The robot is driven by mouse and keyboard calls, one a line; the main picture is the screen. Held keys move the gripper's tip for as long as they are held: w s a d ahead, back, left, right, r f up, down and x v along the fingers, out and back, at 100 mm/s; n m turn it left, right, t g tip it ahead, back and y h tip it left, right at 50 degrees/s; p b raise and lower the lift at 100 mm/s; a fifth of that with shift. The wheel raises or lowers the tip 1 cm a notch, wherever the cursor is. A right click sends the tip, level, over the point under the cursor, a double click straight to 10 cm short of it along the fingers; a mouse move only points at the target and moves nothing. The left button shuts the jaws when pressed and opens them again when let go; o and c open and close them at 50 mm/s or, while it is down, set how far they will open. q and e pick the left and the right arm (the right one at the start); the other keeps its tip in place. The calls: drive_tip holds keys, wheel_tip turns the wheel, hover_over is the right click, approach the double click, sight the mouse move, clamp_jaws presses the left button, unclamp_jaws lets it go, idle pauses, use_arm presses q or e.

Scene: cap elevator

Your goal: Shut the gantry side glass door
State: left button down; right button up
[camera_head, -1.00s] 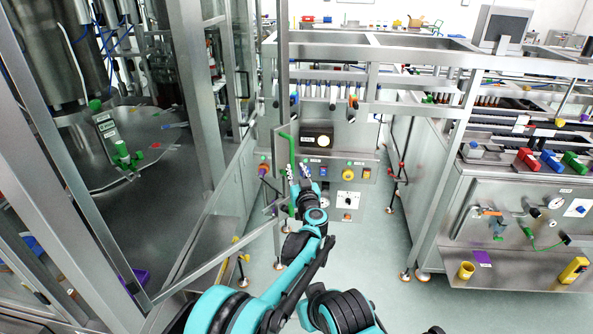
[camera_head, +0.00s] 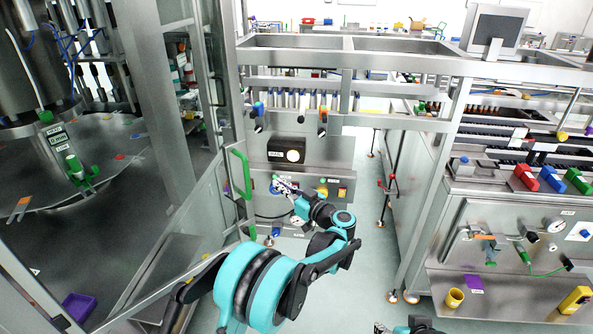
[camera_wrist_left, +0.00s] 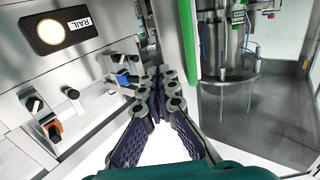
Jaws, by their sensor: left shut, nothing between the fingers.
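The gantry side glass door (camera_head: 192,218) stands at left centre in the head view, a clear pane in a metal frame. Its upright green handle (camera_head: 240,172) is on the far edge and also shows in the left wrist view (camera_wrist_left: 191,45). My left gripper (camera_head: 284,187) is shut and empty, to the right of the handle and apart from it. In the left wrist view, its fingers (camera_wrist_left: 163,82) meet just left of the handle's line. Whether the door meets its frame cannot be told. Part of my right arm shows at the bottom edge, its gripper barely visible (camera_head: 380,328).
A steel bench front with a RAIL box (camera_head: 287,151), knobs and buttons stands behind my left gripper. A round turntable (camera_head: 100,160) is inside the enclosure at left. A workbench with coloured blocks (camera_head: 540,178) is at right. Open floor (camera_head: 365,240) lies between.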

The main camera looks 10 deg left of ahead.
use_arm(q)
drive_tip(key=b+x, duration=0.1)
drive_tip(key=x, duration=1.2)
drive_tip(key=shift+a+b, duration=0.3)
drive_tip(key=shift+a, duration=0.05)
use_arm(e)
drive_tip(key=shift+a+f, duration=0.2)
drive_tip(key=shift+f, duration=0.55)
